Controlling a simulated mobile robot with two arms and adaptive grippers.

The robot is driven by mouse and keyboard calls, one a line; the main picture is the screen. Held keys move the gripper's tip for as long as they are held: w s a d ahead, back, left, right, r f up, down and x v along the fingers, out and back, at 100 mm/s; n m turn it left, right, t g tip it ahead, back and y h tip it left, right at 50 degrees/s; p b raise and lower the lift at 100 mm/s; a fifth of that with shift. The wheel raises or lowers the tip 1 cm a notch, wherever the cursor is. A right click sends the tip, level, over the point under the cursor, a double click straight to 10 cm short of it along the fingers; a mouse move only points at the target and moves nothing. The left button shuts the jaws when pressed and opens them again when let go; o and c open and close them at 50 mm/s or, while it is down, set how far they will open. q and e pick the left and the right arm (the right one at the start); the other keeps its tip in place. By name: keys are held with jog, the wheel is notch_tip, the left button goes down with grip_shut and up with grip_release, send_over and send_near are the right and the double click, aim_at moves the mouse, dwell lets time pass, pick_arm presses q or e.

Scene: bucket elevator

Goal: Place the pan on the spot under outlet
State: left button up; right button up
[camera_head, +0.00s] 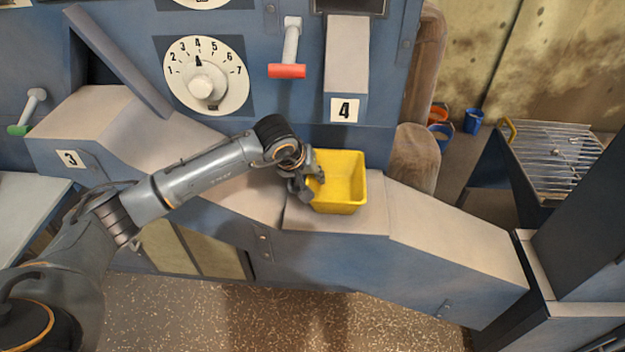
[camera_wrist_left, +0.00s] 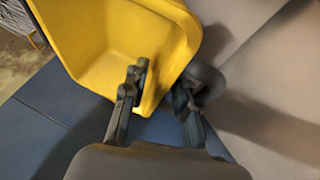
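The yellow pan (camera_head: 346,180) sits upright on the flat part of the grey ledge (camera_head: 335,220), below and in front of the grey outlet chute (camera_head: 346,60) with the number 4 plate. My left gripper (camera_head: 309,181) is at the pan's left wall. In the left wrist view, the fingers (camera_wrist_left: 165,88) straddle the wall of the pan (camera_wrist_left: 110,35), one inside and one outside. They are partly closed; whether both press on the wall is not clear. Whether the pan touches the ledge all round is hidden. My right gripper is out of view.
A dial (camera_head: 206,75) and a red-handled lever (camera_head: 288,50) are on the blue panel above. The ledge slopes down to the right (camera_head: 450,235). A rack table (camera_head: 555,155) and blue buckets (camera_head: 473,121) stand farther right.

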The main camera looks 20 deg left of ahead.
pick_arm(q)
jog(key=b+v, duration=0.1)
jog(key=v, duration=0.9)
jog(key=shift+s+r, duration=0.15)
jog(key=shift+s, duration=0.05)
